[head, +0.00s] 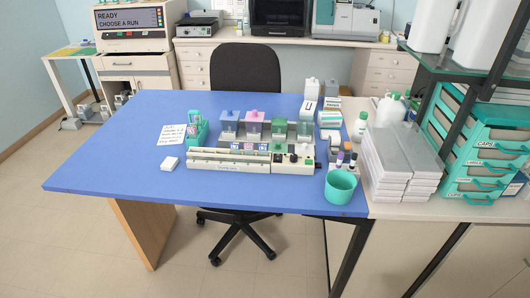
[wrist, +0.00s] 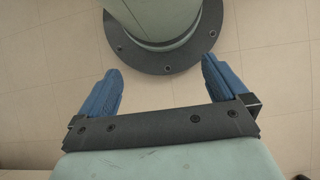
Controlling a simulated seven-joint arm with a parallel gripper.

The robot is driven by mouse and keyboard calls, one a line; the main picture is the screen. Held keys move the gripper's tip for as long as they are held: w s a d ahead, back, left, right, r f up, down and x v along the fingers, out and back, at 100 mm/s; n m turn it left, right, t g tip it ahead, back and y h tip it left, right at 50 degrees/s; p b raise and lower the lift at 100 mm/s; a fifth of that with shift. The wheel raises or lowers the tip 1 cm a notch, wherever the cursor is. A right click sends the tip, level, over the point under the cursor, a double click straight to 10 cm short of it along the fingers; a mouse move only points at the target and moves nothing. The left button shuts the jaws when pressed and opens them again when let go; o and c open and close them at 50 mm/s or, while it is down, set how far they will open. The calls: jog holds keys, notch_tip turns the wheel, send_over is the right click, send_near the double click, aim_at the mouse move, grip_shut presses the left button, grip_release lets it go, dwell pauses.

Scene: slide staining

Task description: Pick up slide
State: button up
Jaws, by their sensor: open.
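The slide is too small to make out for certain in the head view. A teal rack (head: 197,131) with upright pieces in it stands on the blue table, left of the staining jars. Several staining jars with coloured lids, one of them pink (head: 252,128), stand in a row behind a long pale tray (head: 228,160). My gripper (wrist: 162,88) shows only in the wrist view. Its two blue fingers are wide apart with nothing between them, over bare floor and my own round base. It is away from the table, and no slide is near it.
The blue table (head: 110,150) is clear on its left side. A teal cup (head: 340,186) stands at the front right edge. White boxes (head: 400,160) are stacked at right.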

dwell(0.4)
jog(key=c, duration=1.1)
